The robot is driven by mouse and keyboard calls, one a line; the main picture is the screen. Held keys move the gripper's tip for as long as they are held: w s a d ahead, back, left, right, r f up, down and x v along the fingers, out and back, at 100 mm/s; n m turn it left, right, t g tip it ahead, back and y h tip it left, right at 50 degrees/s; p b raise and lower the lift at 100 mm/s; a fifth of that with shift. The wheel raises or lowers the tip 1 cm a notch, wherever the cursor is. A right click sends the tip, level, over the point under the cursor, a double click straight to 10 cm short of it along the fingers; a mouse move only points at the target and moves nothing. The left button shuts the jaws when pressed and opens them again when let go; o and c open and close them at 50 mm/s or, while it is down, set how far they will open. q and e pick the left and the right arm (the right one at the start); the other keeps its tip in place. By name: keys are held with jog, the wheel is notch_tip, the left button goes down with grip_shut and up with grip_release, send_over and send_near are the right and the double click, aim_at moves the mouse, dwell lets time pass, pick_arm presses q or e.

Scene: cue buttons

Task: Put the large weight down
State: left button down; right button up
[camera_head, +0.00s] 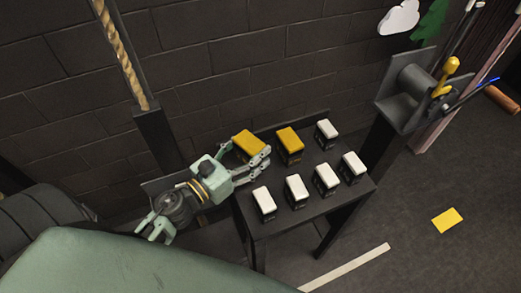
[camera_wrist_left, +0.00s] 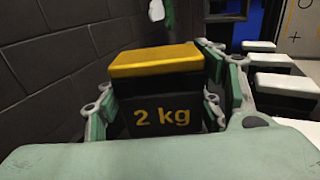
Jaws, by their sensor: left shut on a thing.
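A large weight (camera_head: 247,143) with a yellow top and a dark body is at the back left of the dark table (camera_head: 340,198). My left gripper (camera_head: 262,161) is shut on it. In the left wrist view the weight (camera_wrist_left: 160,92) shows upright between the fingers, with "2 kg" in yellow on its face. I cannot tell whether its underside touches the table. A second yellow-topped weight (camera_head: 290,141) stands just to its right. My right gripper is not in view.
Several smaller white-topped weights stand on the table, one at the back right (camera_head: 327,130) and a row along the front (camera_head: 295,186). A dark post with a grey bracket (camera_head: 405,95) rises at the right. A brick wall (camera_head: 230,70) is behind.

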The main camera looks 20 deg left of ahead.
aim_at(244, 163)
pick_arm(q)
jog(key=shift+f, duration=1.65)
jog(key=shift+f+b, duration=0.2)
jog(key=shift+b, duration=0.25)
jog(key=shift+c, duration=2.4)
grip_release()
jog(key=shift+s+f, duration=0.1)
jog(key=shift+f, duration=0.15)
